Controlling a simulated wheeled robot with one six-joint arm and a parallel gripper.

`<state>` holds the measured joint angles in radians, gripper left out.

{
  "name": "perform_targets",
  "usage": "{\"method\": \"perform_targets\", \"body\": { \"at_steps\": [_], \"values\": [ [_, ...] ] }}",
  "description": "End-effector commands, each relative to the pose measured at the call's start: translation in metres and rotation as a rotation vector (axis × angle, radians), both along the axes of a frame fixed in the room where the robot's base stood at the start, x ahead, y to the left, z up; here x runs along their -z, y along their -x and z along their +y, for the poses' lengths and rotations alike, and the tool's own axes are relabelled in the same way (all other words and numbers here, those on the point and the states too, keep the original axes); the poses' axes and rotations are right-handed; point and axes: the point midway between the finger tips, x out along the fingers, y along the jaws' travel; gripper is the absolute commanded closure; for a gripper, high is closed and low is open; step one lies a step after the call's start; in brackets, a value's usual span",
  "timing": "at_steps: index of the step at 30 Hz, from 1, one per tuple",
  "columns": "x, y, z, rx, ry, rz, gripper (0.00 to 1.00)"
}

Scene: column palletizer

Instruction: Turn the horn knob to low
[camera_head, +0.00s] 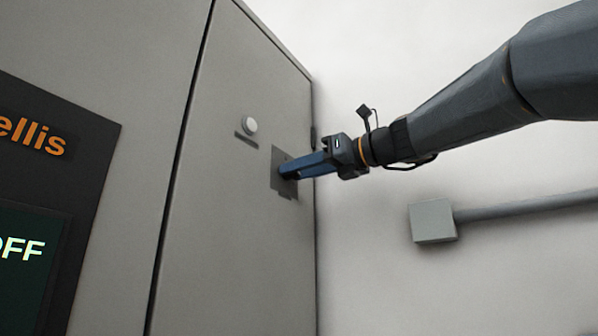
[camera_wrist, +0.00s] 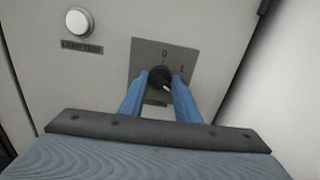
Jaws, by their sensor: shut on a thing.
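A dark round knob (camera_wrist: 160,75) sits on a grey plate (camera_wrist: 146,50) on the cabinet door. The plate is marked 0 above the knob and 1 to its upper right; a small label below is partly hidden and unreadable. A small pale mark shows at the knob's lower right. My gripper (camera_wrist: 163,80) has its two blue fingers shut on the knob, one on each side. In the head view my gripper (camera_head: 289,171) reaches the plate (camera_head: 277,158) from the right, and its fingers hide most of the knob.
A white round button (camera_head: 250,125) with a label reading LAMP TEST in the wrist view is left of the plate. A dark panel (camera_head: 88,150) with a screen reading OFF is far left. A grey wall box (camera_head: 432,221) with a pipe is at right.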

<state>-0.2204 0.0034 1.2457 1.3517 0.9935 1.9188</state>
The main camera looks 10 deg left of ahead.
Motion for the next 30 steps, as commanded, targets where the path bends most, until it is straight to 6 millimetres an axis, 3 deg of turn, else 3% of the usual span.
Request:
{"method": "perform_targets", "body": {
  "at_steps": [30],
  "values": [
    [0.0003,-0.0014,-0.0005,0.001,0.314,-0.761,0.93]
  ]
}}
